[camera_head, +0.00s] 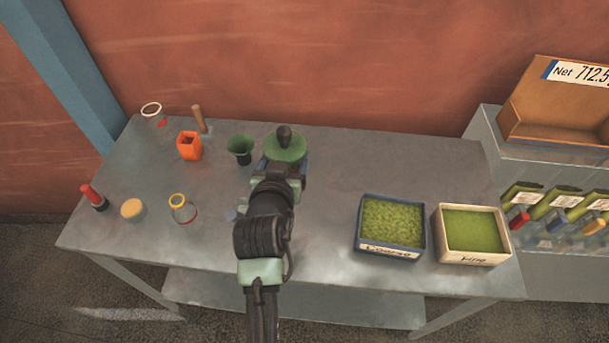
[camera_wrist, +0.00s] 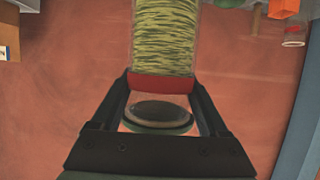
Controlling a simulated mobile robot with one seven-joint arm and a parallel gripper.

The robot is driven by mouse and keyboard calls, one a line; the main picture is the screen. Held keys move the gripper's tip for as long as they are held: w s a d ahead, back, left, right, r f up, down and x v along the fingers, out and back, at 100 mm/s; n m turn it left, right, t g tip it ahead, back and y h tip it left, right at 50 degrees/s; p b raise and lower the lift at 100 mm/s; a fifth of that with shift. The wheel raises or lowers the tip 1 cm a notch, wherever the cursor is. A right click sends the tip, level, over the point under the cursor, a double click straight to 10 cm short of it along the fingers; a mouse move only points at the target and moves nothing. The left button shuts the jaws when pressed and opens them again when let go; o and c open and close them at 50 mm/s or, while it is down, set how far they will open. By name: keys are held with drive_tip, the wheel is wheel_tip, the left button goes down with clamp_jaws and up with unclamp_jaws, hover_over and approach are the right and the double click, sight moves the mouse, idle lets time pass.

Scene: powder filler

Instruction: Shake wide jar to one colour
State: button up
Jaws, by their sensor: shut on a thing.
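My gripper (camera_wrist: 160,98) is shut on a wide clear jar, held around its red band (camera_wrist: 161,83) in the wrist view. The powder (camera_wrist: 166,38) in the jar shows uneven streaks of pale yellow and dark green, not one even colour. On the other side of the band is a clear part and a dark disc with a green rim (camera_wrist: 158,116). In the head view a round green lid with a dark knob (camera_head: 286,148) shows just beyond my gripper (camera_head: 281,168). My gripper and arm hide most of the jar there.
A green funnel (camera_head: 240,147), orange container (camera_head: 189,147), wooden-handled tool (camera_head: 199,119) and clear white-rimmed vessel (camera_head: 151,108) stand left. Nearer are a red-topped item (camera_head: 92,196), yellow-topped item (camera_head: 132,209) and yellow-rimmed jar (camera_head: 182,209). Coarse (camera_head: 391,252) and Fine (camera_head: 471,258) trays sit right.

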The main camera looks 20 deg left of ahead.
drive_tip(key=d+p, duration=0.2)
drive_tip(key=d, duration=0.7)
drive_tip(key=a, duration=0.8)
drive_tip(key=shift+a+b, duration=0.3)
drive_tip(key=shift+b, duration=0.05)
drive_tip(key=shift+a+r, duration=0.1)
drive_tip(key=shift+a, duration=0.3)
drive_tip(key=d+p, duration=0.3)
drive_tip(key=d, duration=0.6)
drive_tip(key=a, duration=0.4)
drive_tip(key=shift+a, duration=0.3)
